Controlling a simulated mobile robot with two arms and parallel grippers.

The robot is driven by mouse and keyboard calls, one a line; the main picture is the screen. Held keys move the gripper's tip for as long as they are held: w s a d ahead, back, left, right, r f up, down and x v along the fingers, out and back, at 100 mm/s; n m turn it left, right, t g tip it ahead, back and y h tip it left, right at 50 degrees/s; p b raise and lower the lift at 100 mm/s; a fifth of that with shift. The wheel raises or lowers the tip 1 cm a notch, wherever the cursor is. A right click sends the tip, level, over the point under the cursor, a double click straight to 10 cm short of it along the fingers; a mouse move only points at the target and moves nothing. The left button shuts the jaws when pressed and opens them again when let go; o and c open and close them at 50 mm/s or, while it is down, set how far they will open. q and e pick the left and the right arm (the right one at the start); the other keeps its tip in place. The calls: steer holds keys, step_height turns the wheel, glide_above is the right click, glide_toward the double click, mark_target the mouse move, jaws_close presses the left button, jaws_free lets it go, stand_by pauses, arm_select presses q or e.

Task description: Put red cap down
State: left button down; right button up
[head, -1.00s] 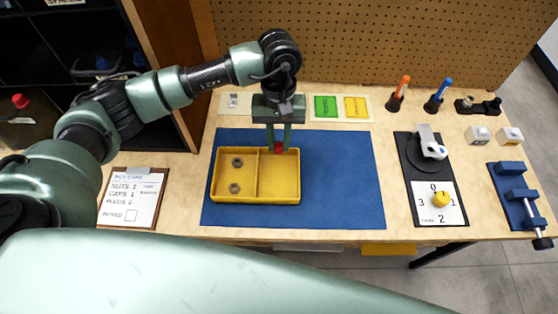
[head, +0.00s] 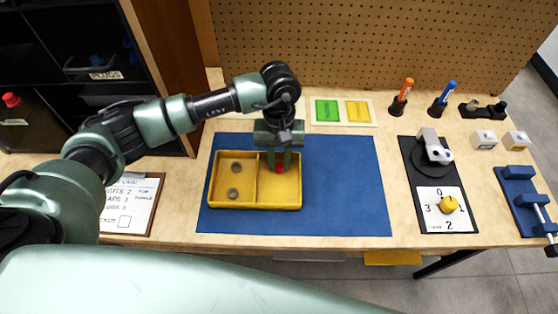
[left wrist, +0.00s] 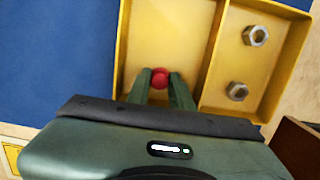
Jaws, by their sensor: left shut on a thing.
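The red cap (left wrist: 160,77) is between the fingertips of my left gripper (left wrist: 158,82), which is shut on it. In the head view the red cap (head: 279,168) shows between the fingers of the left gripper (head: 279,164), low in the right compartment of the yellow tray (head: 226,205). I cannot tell if the cap touches the tray floor. The tray (left wrist: 206,58) also shows in the left wrist view, with the cap over its larger, otherwise empty compartment. My right gripper is not in view.
Two nuts (head: 236,167) lie in the tray's left compartment. The tray stands on a blue mat (head: 345,190), clear to the right. A clipboard card (head: 130,205) lies at left. A dial board (head: 440,208), two markers (head: 404,90) and a blue vise (head: 522,195) stand at right.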

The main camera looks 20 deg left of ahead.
arm_select(q)
steer(key=c, duration=1.3)
jaws_free()
steer(key=shift+o, duration=0.2)
steer(key=shift+r+p, duration=0.2)
steer(key=shift+p, duration=0.2)
steer(key=shift+w+r, duration=0.1)
steer(key=shift+r, duration=0.2)
step_height(320, 180, up, 11)
steer(key=w+b, duration=0.1)
steer(key=b, duration=0.1)
steer(key=shift+a, duration=0.25)
steer(key=shift+w+r, duration=0.1)
